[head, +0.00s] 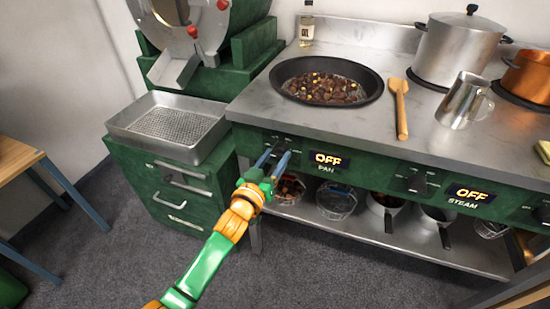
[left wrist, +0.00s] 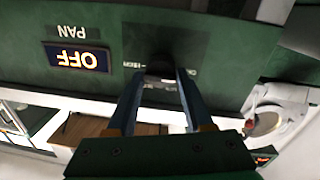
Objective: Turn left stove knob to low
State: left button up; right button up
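The left stove knob is a dark knob (head: 266,147) on the green front panel, left of the PAN display (head: 327,160), which reads OFF. My left gripper (head: 273,158) is at this knob, its two blue fingers spread apart. In the left wrist view, which is upside down, the left gripper (left wrist: 161,75) has its fingertips at the dark knob area (left wrist: 165,42). The fingertips partly hide the markings, and I cannot tell whether they touch the knob. The PAN display (left wrist: 77,57) reads OFF there too. My right gripper is not in view.
A pan of chestnuts (head: 328,82) sits above the knob. The STEAM knob (head: 417,182) is to the right. A metal tray (head: 168,126) sits on the left cabinet.

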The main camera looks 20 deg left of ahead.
pick_arm(q)
grip_shut()
jog(key=shift+r+m+p, duration=0.15)
jog(key=shift+m+p, duration=0.55)
jog(key=shift+m, duration=0.3)
jog(key=m+p, duration=0.1)
jog(key=m, duration=0.1)
jog(key=shift+m, duration=0.3)
jog(key=m+p, duration=0.1)
jog(key=m, duration=0.2)
jog(key=shift+g, duration=0.3)
jog(key=shift+m+y+p, duration=0.3)
jog(key=shift+m+p, duration=0.05)
jog(key=shift+m, duration=1.65)
jog(key=o, duration=1.1)
grip_release()
jog(key=shift+c, duration=0.2)
